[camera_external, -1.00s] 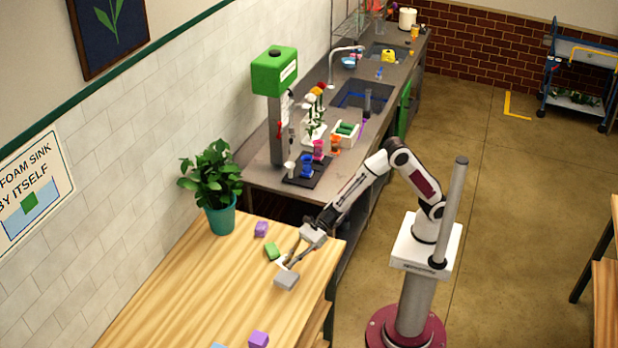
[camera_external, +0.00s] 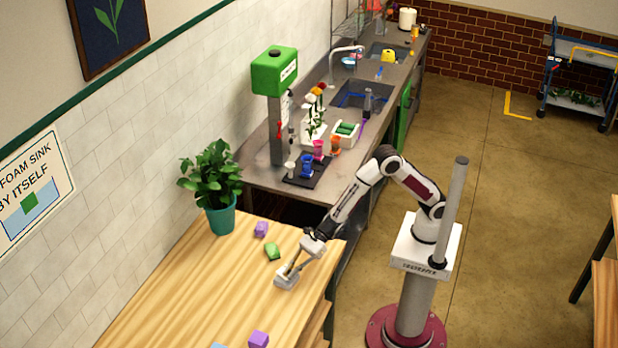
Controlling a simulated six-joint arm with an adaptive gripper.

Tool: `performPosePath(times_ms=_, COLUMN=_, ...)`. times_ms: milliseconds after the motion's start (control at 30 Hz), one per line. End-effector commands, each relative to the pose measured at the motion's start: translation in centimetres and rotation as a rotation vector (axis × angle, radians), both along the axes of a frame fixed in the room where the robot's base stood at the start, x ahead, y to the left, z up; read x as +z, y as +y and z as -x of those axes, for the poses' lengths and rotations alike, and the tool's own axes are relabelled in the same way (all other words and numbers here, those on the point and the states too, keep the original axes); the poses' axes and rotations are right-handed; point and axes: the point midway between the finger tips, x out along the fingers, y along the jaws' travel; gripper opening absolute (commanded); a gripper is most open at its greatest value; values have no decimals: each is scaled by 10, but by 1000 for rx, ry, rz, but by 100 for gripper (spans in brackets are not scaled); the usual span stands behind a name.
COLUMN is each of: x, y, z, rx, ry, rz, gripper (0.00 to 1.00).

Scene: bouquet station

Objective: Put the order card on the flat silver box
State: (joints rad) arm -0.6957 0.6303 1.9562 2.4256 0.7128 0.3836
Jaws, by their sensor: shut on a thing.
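The flat silver box (camera_external: 286,283) lies on the wooden table near its right edge. My gripper (camera_external: 287,272) points down over the box's far side. It is shut on the order card, which is a small pale piece largely hidden at the fingertips and hard to make out. I cannot tell whether the card touches the box.
A potted plant (camera_external: 216,195) stands at the back left. The table's left part is clear.

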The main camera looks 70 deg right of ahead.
Motion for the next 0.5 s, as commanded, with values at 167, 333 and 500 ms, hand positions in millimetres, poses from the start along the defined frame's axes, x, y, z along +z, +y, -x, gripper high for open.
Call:
performPosePath(times_ms=167, x=-18, y=0, z=0, rx=0, ry=3, rz=1, gripper=0)
performPosePath(times_ms=333, x=-23, y=0, z=0, rx=-1, ry=0, rz=0, gripper=0)
performPosePath(times_ms=500, x=-23, y=0, z=0, rx=-1, ry=0, rz=0, gripper=0)
